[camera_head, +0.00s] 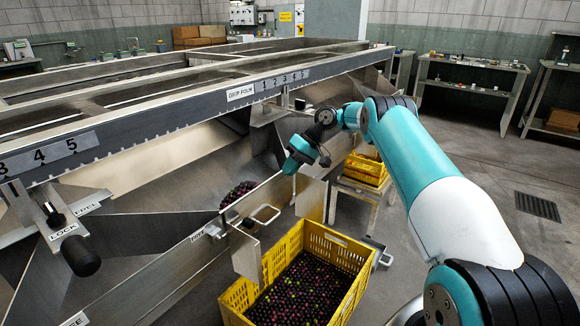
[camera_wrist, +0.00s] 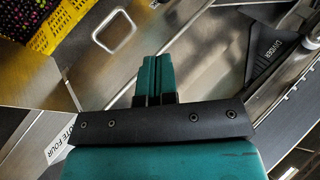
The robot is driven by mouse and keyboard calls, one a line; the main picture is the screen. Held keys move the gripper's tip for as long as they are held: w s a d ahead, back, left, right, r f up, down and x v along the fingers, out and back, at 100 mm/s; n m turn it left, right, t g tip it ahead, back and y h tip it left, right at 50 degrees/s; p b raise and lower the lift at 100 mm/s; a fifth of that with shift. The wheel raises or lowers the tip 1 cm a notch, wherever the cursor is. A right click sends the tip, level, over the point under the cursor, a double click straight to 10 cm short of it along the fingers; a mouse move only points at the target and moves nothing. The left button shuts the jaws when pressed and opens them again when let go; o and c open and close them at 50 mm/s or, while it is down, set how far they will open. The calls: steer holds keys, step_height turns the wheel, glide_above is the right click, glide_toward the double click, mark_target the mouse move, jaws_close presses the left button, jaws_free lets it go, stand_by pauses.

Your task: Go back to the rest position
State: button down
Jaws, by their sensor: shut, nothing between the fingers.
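My gripper (camera_head: 289,168) is at the end of my teal and white arm, above the metal chutes of the roller sizer (camera_head: 190,115). In the wrist view its two teal fingers (camera_wrist: 154,58) are together with nothing between them. Below them lies a metal surface with a square loop handle (camera_wrist: 113,30), which also shows in the head view (camera_head: 265,214). The gripper appears apart from the handle. A dark plate marked DIVIDER (camera_wrist: 272,62) is to the right of the fingers.
A yellow crate (camera_head: 335,238) of dark and green fruit stands below the chute end. Another yellow crate (camera_head: 366,172) sits on a stand behind. Fruit (camera_head: 238,193) lies in a chute. A lever with a black knob (camera_head: 80,256) is at left. Open floor is at right.

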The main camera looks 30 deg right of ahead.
stand_by(0.4)
steer(key=s+a+r+n+h, duration=0.1)
steer(key=s+a+r, duration=0.2)
steer(key=a+r, duration=0.5)
steer(key=s+a+r+n, duration=0.1)
steer(key=s+a+r, duration=0.2)
steer(key=a+r, duration=0.6)
steer(key=s+a+r+n+g+h, duration=0.1)
steer(key=s+a, duration=0.5)
steer(key=s, duration=0.3)
steer(key=s+a+r+n, duration=0.1)
steer(key=s+a+r, duration=0.1)
steer(key=s+a, duration=0.5)
steer(key=s+d+f+n+h, duration=0.1)
steer(key=s, duration=0.8)
steer(key=s+d+f+n+h, duration=0.1)
steer(key=s+f, duration=0.1)
steer(key=s, duration=0.7)
step_height(320, 180, up, 13)
steer(key=p, duration=1.3)
steer(key=shift+w+g, duration=0.3)
steer(key=shift+w, duration=0.05)
steer(key=shift+d, duration=0.1)
